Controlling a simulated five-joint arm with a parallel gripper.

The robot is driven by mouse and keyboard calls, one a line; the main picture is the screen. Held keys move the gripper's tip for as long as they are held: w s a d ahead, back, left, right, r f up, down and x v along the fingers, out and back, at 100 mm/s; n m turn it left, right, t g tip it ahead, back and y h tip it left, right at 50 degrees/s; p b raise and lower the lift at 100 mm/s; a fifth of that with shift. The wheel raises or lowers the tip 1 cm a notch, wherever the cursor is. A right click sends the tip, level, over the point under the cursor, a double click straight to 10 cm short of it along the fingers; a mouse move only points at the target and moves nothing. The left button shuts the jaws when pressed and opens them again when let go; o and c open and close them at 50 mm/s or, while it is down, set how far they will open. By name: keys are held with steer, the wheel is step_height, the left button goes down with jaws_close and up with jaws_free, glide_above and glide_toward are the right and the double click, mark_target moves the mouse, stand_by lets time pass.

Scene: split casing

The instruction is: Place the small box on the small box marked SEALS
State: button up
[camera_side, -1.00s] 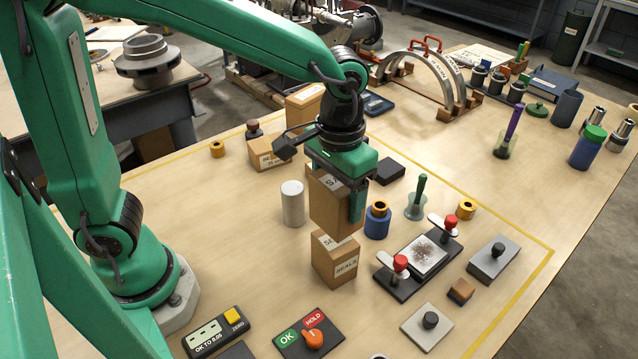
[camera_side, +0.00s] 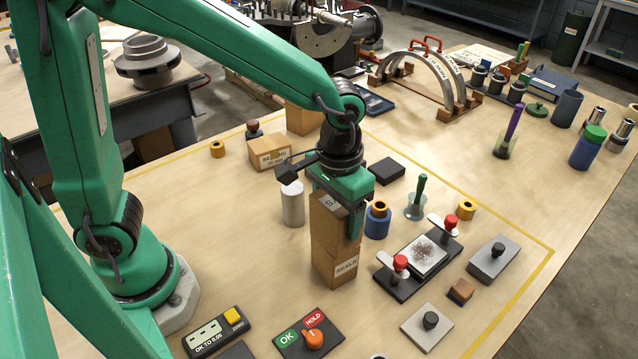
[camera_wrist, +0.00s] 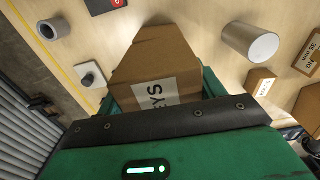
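The small brown box (camera_side: 330,230) is between the fingers of my gripper (camera_side: 336,212), directly above the small box marked SEALS (camera_side: 345,268). No gap shows between the two boxes in the side view, and they look lined up and upright. The lower box's top is covered. One finger shows along the right side of the upper box; the other is mostly hidden. In the wrist view the held box (camera_wrist: 155,62) sits between the green fingers of my gripper (camera_wrist: 162,92), with a label partly reading "EYS". The SEALS box is hidden there.
A white cylinder (camera_side: 293,204) stands just left of the stack, and a blue pot with an orange ring (camera_side: 377,220) just right. A clamp fixture (camera_side: 420,262) lies to the right. An OK/HOLD panel (camera_side: 308,334) is in front. Another labelled box (camera_side: 270,153) lies behind left.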

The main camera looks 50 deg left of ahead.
steer(key=o, duration=0.4)
steer(key=shift+o, duration=0.2)
steer(key=shift+r, duration=0.1)
step_height(320, 180, up, 12)
steer(key=shift+r, duration=0.1)
stand_by(0.4)
stand_by(0.4)
steer(key=s+a+t, duration=0.2)
steer(key=s+a, duration=0.2)
steer(key=a, duration=0.3)
steer(key=s+a+f+t, duration=0.1)
steer(key=s+a+t, duration=0.2)
steer(key=s+a, duration=0.2)
steer(key=shift+a+f+t, duration=0.3)
steer(key=shift+a, duration=1.45)
